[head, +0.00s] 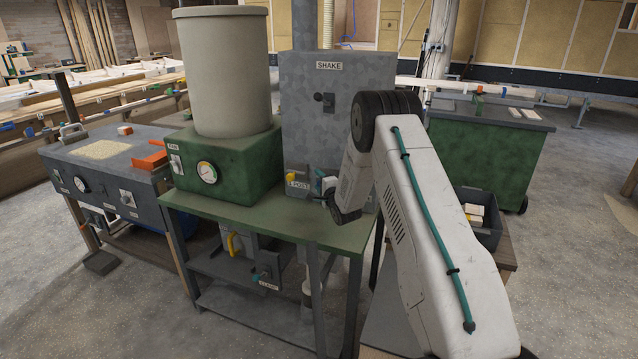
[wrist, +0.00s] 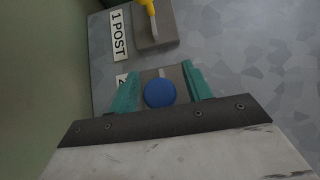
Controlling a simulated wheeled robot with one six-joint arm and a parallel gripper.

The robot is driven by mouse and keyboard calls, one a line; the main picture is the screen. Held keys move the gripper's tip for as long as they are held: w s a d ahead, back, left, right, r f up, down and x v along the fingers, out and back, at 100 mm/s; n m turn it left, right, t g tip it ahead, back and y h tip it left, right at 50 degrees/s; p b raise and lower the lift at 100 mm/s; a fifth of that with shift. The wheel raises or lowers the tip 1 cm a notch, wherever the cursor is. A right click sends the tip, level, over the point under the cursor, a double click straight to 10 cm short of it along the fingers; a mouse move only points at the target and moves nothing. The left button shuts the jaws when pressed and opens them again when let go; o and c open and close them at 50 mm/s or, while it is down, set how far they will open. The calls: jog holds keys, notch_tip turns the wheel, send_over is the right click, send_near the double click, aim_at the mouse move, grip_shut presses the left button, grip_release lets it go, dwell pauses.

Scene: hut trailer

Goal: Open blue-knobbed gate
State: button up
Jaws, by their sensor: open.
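The round blue knob (wrist: 160,93) shows in the wrist view, in front of a grey plate on a mottled grey panel. My gripper (wrist: 160,74) is open, with one teal finger on each side of the knob. I cannot tell whether either finger touches it. A label beginning with "2" (wrist: 121,80) is partly hidden behind the left finger. In the head view my gripper (head: 322,184) is at the lower front of the grey SHAKE cabinet (head: 340,120), and the blue knob is hard to make out there.
A yellow-handled gate (wrist: 151,27) labelled "1 POST" sits just above the blue knob in the wrist view. A green box (head: 225,165) with a gauge and a tall beige drum (head: 225,75) stand left of the cabinet on a green bench (head: 270,215).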

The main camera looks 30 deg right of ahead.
grip_shut()
jog(key=s+a, duration=0.1)
jog(key=a, duration=0.1)
jog(key=s+a, duration=0.2)
jog(key=shift+s+a, duration=0.3)
grip_release()
jog(key=shift+s, duration=0.1)
jog(key=s+a, duration=0.1)
jog(key=s, duration=0.6)
jog(key=shift+s, duration=0.3)
